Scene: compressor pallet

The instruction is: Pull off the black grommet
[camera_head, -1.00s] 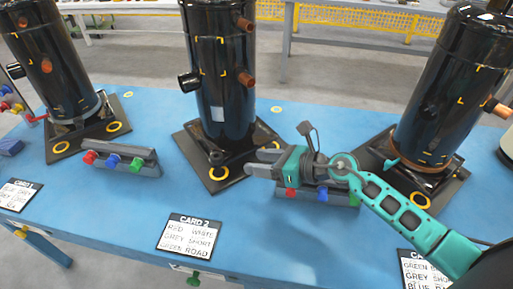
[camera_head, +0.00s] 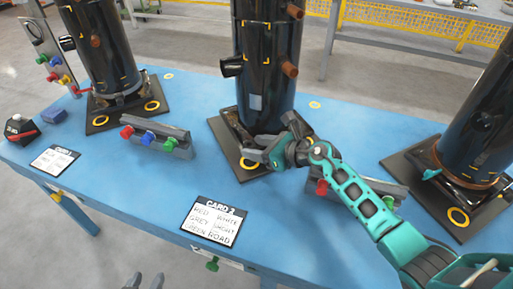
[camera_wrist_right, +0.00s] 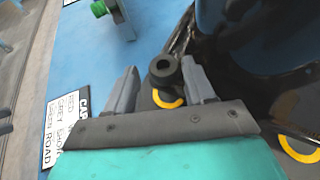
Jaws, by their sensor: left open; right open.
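The black grommet (camera_wrist_right: 165,70) is a short dark ring with a hole, seen in the right wrist view at the front of the middle compressor's base plate, above a yellow ring. My right gripper (camera_wrist_right: 159,67) is open, with one finger on each side of the grommet; I cannot tell whether either finger touches it. In the head view my right gripper (camera_head: 257,155) is at the front of the middle compressor (camera_head: 266,60) and largely hides the grommet. My left gripper (camera_head: 145,281) is open and empty at the bottom edge, only its fingertips showing.
A grey block with coloured knobs (camera_head: 157,139) stands left of the middle compressor; another is partly behind my right arm. Other compressors stand left (camera_head: 104,50) and right (camera_head: 480,130). A card (camera_head: 213,221) lies in front.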

